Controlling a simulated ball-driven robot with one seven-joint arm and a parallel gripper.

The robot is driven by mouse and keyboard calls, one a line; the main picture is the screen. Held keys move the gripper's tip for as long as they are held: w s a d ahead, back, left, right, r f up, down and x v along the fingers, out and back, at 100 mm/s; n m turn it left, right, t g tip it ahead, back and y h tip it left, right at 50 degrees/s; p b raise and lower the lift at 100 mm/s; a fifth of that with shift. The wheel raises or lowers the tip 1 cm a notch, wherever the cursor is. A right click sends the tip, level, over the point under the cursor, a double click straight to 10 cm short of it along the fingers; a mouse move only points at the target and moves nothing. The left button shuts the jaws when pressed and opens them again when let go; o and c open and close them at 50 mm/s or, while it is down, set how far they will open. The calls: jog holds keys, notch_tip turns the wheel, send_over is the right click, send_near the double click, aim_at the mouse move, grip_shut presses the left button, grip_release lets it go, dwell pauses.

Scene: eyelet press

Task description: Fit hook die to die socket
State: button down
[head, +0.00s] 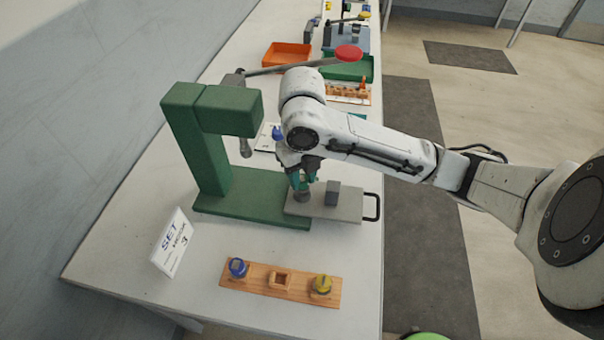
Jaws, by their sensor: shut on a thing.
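My gripper (304,172) is shut, pointing down over the left part of the grey slide plate (350,206). Between its fingers is a small die with a teal upper part, taken as the hook die (299,182); the fingers hide much of it. Directly below is a short round grey piece (302,196) at the plate, which looks like the die socket. I cannot tell whether the die is seated in it or just above. The green press (204,130) stands to the left, its ram (245,148) left of my gripper.
A grey block (333,192) stands on the plate, close right of my gripper. A wooden rack (255,280) in front holds a blue die (238,267) and a yellow die (323,284); its middle pocket is empty. A sign card (170,243) stands left. The press's red-knobbed lever (348,53) reaches behind my arm.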

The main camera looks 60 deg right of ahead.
aim_at(302, 178)
jog(key=shift+f+b, duration=0.45)
jog(key=shift+f, duration=0.1)
jog(key=c, duration=0.8)
grip_release()
jog(key=shift+o, duration=0.2)
jog(key=shift+r, duration=0.2)
jog(key=shift+r+p, duration=1.85)
jog(key=shift+r, duration=0.55)
